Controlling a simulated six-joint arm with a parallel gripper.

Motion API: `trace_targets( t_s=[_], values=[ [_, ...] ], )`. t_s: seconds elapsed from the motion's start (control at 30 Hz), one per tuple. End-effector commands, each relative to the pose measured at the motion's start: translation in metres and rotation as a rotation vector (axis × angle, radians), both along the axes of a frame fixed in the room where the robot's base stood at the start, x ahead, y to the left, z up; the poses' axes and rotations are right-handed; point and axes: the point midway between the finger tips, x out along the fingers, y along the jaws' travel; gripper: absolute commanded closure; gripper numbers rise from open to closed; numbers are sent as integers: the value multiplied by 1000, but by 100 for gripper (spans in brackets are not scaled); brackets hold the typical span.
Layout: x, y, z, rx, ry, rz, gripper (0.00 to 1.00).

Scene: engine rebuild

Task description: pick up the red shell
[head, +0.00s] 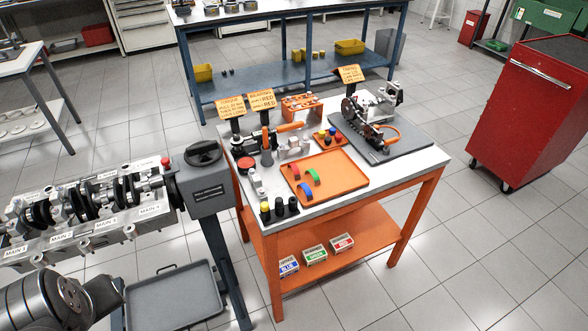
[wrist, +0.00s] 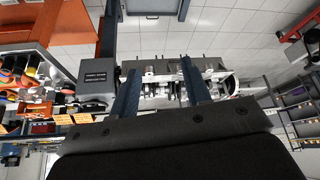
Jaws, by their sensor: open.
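The red shell (head: 296,171) is a small curved piece on the orange tray (head: 345,183), near its left side on the workbench in the head view. A green shell (head: 314,175) lies to its right and a blue shell (head: 306,189) below it on the same tray. My gripper (wrist: 162,65) is open in the wrist view, its two fingers apart with nothing between them. The engine block (wrist: 165,95) shows beyond the fingers, far from the tray. I cannot make out the red shell in the wrist view.
The engine block (head: 95,210) on its stand is left of the workbench, with a grey drip tray (head: 172,295) below. Signs (head: 261,99) and a crankshaft fixture (head: 368,125) stand behind the tray. A red cabinet (head: 520,110) is at right.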

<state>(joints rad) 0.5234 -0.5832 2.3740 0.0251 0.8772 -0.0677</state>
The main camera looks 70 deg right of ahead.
Motion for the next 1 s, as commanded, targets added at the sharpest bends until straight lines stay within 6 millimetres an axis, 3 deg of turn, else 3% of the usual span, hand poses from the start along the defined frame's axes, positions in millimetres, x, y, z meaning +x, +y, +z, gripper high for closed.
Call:
trace_targets(
  t_s=[0.3,0.53,0.77,1.0],
  values=[
    [44,-107,48,13,44,-99,56],
    [54,-205,63,26,63,-158,56],
    [37,-313,60,39,74,-220,56],
    [-16,-427,39,50,73,-281,56]
  ],
)
